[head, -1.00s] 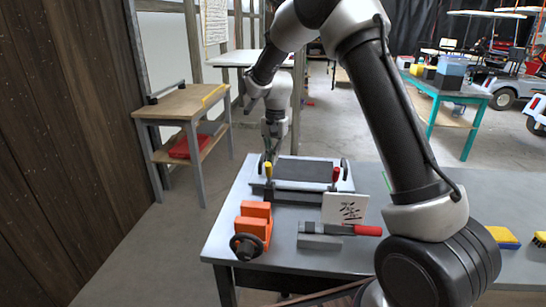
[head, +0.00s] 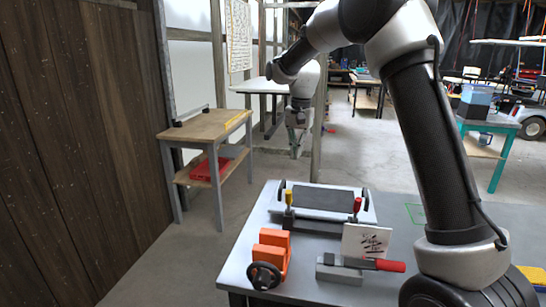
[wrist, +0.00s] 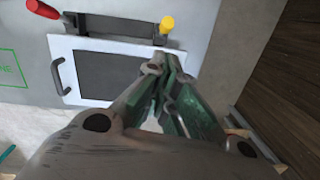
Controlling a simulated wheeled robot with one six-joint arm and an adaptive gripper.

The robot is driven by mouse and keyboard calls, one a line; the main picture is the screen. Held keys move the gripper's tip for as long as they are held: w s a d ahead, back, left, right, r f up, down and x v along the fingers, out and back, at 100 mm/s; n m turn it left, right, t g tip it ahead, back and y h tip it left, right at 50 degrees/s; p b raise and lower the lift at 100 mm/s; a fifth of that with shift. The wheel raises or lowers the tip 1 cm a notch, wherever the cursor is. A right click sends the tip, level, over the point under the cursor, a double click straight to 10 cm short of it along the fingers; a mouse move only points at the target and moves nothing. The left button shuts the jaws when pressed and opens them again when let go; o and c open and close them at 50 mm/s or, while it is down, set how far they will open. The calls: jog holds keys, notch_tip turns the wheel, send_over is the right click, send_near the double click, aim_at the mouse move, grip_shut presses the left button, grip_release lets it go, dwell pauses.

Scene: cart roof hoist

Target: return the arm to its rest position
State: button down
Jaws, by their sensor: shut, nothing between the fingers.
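My gripper (head: 295,150) hangs pointing down at the end of my arm, beyond the far edge of the grey bench in the head view. In the wrist view its green-grey fingers (wrist: 160,75) are together with nothing between them. Below it on the bench lies a white panel with a dark centre (head: 325,200) and black side handles. The panel also shows in the wrist view (wrist: 65,60), apart from my fingers. A yellow-handled clamp (head: 289,196) and a red-handled clamp (head: 356,205) stand at its near edge.
On the grey bench (head: 300,290) are an orange vise (head: 272,250), a small sign (head: 366,242) and a red-handled tool (head: 385,265). A wooden side table (head: 207,127) stands left, near the plank wall (head: 80,130). A teal table (head: 505,122) stands right. Open floor lies behind the bench.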

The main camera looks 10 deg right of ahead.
jog(key=s+d+r+n+t, duration=0.1)
jog(key=s+d, duration=0.4)
jog(key=s, duration=0.7)
jog(key=s+d+r+n+t, duration=0.2)
jog(key=s+d, duration=0.3)
jog(key=s, duration=0.7)
jog(key=s+d+r+n+t, duration=0.1)
jog(key=s+d+r+n, duration=0.2)
jog(key=s, duration=1)
jog(key=shift+d+r+t+h, duration=0.4)
jog(key=shift+d, duration=0.55)
